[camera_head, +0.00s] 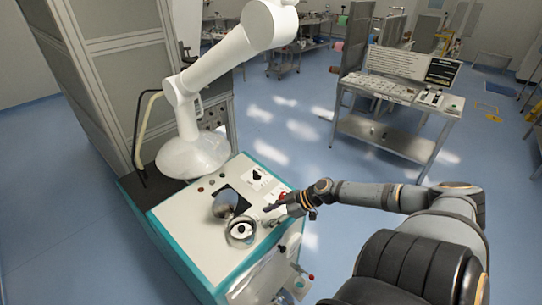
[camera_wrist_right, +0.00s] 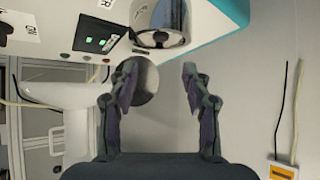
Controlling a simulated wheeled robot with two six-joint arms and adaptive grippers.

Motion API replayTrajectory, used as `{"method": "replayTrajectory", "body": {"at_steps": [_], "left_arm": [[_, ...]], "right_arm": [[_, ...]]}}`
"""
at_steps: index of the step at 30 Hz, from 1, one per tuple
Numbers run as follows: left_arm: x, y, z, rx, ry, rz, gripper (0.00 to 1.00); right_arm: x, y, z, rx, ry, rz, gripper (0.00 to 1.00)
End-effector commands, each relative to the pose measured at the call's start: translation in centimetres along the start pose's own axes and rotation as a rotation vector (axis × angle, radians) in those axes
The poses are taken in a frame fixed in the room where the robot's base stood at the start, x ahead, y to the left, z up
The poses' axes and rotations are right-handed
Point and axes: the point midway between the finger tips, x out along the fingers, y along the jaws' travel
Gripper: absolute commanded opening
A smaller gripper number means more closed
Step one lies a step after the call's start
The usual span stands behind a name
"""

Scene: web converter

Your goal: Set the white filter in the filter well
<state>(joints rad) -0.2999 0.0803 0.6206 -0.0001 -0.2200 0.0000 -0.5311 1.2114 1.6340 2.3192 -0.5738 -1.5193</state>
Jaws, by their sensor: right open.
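My right gripper (camera_head: 271,207) is over the right side of the machine's pale top. In the right wrist view the gripper (camera_wrist_right: 159,78) is open, with nothing held between its fingers. The round metal-rimmed well (camera_head: 229,236) is near the front of the machine top, just left of the gripper; it also shows in the wrist view (camera_wrist_right: 158,38). A pale ring with a dark centre shows inside it in the head view; I cannot tell whether this is the white filter. A round grey disc (camera_wrist_right: 143,82) shows beyond the left finger. My left gripper is out of view.
The machine's top (camera_head: 180,220) carries small knobs and a dark panel. A large white jointed arm (camera_head: 232,50) rises from its back left. A grey cabinet (camera_head: 100,70) stands behind.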

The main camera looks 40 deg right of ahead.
Motion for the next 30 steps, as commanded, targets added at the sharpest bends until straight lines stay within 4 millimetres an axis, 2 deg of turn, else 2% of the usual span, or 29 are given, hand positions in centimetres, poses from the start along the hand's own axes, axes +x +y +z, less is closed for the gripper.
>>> {"method": "replayTrajectory", "body": {"at_steps": [2, 14, 17, 20, 21, 23, 24, 26, 27, 29, 30], "left_arm": [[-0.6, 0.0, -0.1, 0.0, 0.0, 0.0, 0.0], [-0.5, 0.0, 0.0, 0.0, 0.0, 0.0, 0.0], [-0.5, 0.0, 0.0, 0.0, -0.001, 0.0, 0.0], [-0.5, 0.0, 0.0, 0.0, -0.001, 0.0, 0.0], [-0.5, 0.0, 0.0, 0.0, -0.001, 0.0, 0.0], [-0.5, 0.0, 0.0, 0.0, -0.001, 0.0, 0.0], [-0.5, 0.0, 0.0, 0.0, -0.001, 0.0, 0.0], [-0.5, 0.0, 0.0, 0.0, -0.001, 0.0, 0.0], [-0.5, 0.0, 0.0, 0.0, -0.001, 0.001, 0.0], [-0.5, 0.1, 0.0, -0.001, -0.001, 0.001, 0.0], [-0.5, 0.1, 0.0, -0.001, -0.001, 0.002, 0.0]], "right_arm": [[-0.5, 0.0, -0.1, 0.002, 0.0, 0.0, 0.49], [-0.4, 0.1, 0.3, 0.003, -0.002, 0.004, 0.49], [-0.4, 1.2, 3.3, 0.042, -0.046, 0.059, 0.49], [-0.5, 2.9, 11.1, 0.152, -0.161, 0.193, 0.49], [-0.6, 3.0, 15.3, 0.213, -0.222, 0.256, 0.49], [-0.5, 2.2, 21.8, 0.306, -0.321, 0.348, 0.49], [-0.3, 0.8, 25.9, 0.363, -0.386, 0.398, 0.49], [0.4, -2.2, 31.4, 0.439, -0.48, 0.459, 0.49], [1.2, -5.0, 34.7, 0.484, -0.54, 0.487, 0.49], [2.6, -9.7, 38.7, 0.537, -0.621, 0.511, 0.49], [3.8, -13.1, 40.6, 0.563, -0.667, 0.515, 0.49]]}}
